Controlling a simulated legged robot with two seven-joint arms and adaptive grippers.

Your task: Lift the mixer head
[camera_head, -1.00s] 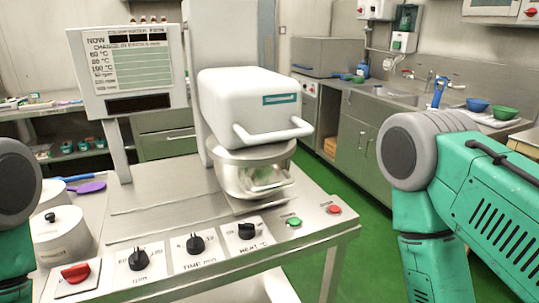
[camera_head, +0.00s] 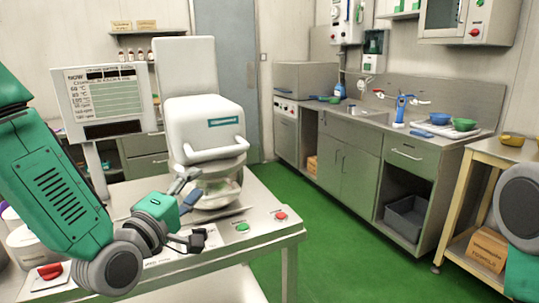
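The mixer head (camera_head: 203,125) is a white rounded block with a teal label and a pale bar handle (camera_head: 214,153) across its front. It sits lowered over the steel bowl (camera_head: 226,186) on the steel worktop. My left gripper (camera_head: 198,214) is in front of the bowl, below and to the left of the handle. Its fingers are spread apart, with nothing seen between them, and it hides part of the bowl and the control panel. My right gripper is out of view; only part of my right arm shows at the right edge.
A screen (camera_head: 105,102) stands left of the mixer. A green button (camera_head: 242,227), a red button (camera_head: 281,216) and a red knob (camera_head: 49,271) are on the worktop front. Green floor (camera_head: 330,235) lies clear to the right, before the sink cabinets (camera_head: 345,152).

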